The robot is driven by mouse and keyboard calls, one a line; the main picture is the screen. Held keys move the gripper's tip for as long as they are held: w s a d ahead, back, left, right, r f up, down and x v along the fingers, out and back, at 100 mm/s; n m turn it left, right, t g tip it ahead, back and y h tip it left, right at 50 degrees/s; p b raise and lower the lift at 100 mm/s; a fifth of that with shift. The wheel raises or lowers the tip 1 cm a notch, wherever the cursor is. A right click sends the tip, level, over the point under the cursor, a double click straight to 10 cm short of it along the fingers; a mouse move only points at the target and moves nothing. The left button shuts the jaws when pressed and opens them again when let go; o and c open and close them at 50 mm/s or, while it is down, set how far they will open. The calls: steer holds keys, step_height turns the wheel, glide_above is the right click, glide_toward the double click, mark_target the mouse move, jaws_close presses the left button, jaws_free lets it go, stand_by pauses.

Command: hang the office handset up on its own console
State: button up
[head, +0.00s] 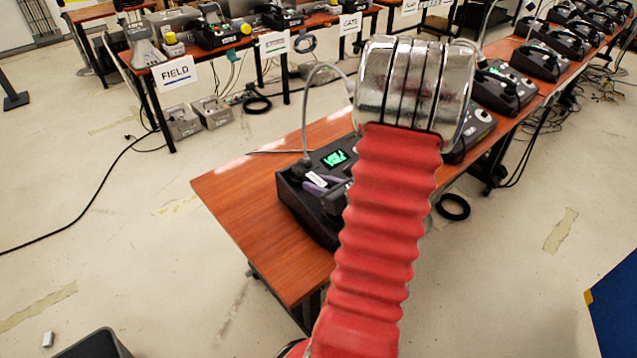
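A black console (302,207) with a lit green display stands on the near end of the reddish-brown wooden table (240,190). A small purplish-grey piece with a white label (316,179) shows on its top; I cannot tell whether it is the office handset or a part of the console. No sign naming the office is readable. My red, ribbed arm with its metal collar crosses the middle of the view and covers the console's right side. My gripper does not show, so whether it holds a handset cannot be seen.
More consoles (503,88) line the table toward the upper right. A back table bears signs reading FIELD (175,74) and GATE (350,23). Grey boxes (211,111) and cables lie on the floor. A dark bin (95,345) stands lower left; a blue panel (615,305) lower right. Left floor is mostly clear.

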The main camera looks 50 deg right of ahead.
steer(key=o, duration=0.5)
steer(key=shift+c, duration=0.2)
steer(key=shift+r, duration=0.1)
steer(key=v, duration=1.2)
stand_by(0.5)
